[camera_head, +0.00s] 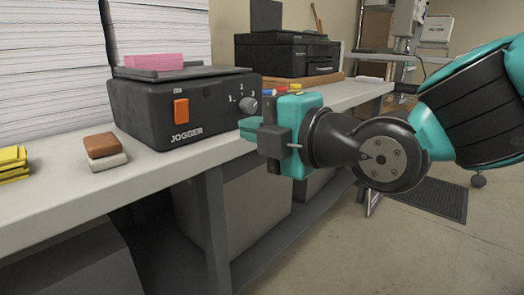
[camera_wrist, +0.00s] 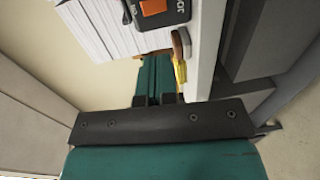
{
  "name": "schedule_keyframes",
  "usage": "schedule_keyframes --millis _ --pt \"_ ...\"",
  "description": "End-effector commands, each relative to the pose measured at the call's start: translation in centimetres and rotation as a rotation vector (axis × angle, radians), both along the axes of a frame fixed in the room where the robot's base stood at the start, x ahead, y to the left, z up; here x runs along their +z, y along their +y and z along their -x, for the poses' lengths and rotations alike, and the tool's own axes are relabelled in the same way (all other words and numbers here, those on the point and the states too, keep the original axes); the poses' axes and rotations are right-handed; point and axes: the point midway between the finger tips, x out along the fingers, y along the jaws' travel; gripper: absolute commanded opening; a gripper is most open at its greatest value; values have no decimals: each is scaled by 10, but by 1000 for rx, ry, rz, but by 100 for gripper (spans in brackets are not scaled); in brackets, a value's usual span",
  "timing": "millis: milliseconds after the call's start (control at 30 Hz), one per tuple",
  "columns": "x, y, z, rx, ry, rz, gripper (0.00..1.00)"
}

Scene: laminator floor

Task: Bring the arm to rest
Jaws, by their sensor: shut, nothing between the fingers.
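My gripper (camera_head: 250,130) is shut and empty in the head view. It is held in front of the bench edge, to the right of the jogger (camera_head: 180,105). The jogger is a dark box with an orange switch and a knob, and its front right corner is close behind the gripper. In the wrist view the teal fingers (camera_wrist: 153,80) lie together with nothing between them. My arm reaches in from the right of the head view.
Tall paper stacks (camera_head: 50,70) stand behind. A black printer (camera_head: 288,55) is further back. Floor (camera_head: 430,240) at the right is mostly open.

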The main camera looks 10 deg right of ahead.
Motion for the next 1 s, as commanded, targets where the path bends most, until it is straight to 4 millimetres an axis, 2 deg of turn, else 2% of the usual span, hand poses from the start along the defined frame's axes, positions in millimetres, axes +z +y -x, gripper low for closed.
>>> schedule_keyframes --millis 200,533,633,767,833,1000 --pt "1 -7 10 0 0 0 0" --pt "1 -7 11 1 4 -1 0" --pt "-5 -7 11 -1 63 -24 0" --pt "-33 -9 18 -27 326 -123 0" --pt "-54 -12 27 -69 545 -201 0" --pt "-102 -23 65 -279 1098 -378 0"
